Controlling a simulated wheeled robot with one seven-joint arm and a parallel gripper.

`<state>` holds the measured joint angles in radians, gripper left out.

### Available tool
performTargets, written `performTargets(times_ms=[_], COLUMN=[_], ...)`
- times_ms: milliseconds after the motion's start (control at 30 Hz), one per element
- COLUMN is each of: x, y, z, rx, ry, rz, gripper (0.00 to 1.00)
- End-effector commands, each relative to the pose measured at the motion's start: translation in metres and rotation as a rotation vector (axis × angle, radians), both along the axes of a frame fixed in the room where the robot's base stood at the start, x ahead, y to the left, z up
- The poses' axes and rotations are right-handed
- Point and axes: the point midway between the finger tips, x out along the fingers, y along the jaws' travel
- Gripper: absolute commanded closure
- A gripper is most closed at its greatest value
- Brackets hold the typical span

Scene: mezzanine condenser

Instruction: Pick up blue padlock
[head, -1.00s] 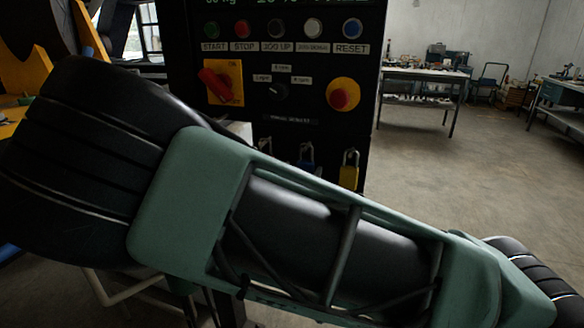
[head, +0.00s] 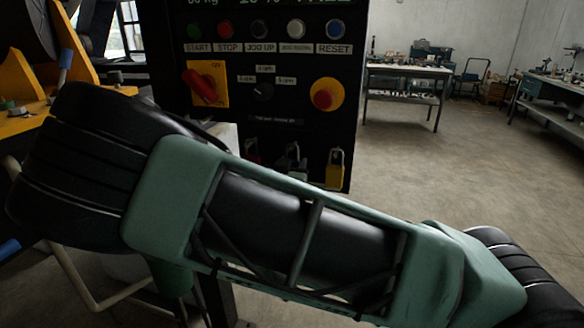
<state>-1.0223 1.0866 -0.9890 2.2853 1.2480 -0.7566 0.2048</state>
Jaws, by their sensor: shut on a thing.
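The row of padlocks hangs at the bottom of the black control panel (head: 310,130), just above my arm's green and black link. In the middle of the row is a small dark grey shape (head: 293,156); I cannot make out a blue padlock body there. A yellow padlock (head: 335,172) hangs to its right, and another padlock (head: 251,153) with a pale shackle is to its left, partly covered. My arm crosses the picture in front of the panel and hides what lies below. My gripper does not show.
The panel carries a red rotary switch (head: 203,86) on yellow, a red stop button (head: 324,95) and a row of small buttons. Yellow machinery (head: 75,95) stands at left. A workbench (head: 408,76) stands at the back right, with open concrete floor (head: 440,175) before it.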

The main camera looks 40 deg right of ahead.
Motion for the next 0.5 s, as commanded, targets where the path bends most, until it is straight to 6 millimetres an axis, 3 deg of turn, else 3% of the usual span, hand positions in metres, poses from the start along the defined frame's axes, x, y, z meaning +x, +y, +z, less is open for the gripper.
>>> performTargets(times_ms=[300, 500], x=[0.000, -0.022], y=[0.000, 0.031], z=[0.019, 0.019], rx=[0.001, 0.000], ry=[-0.002, 0.001], rz=[0.000, 0.006], gripper=[0.86, 0.86])
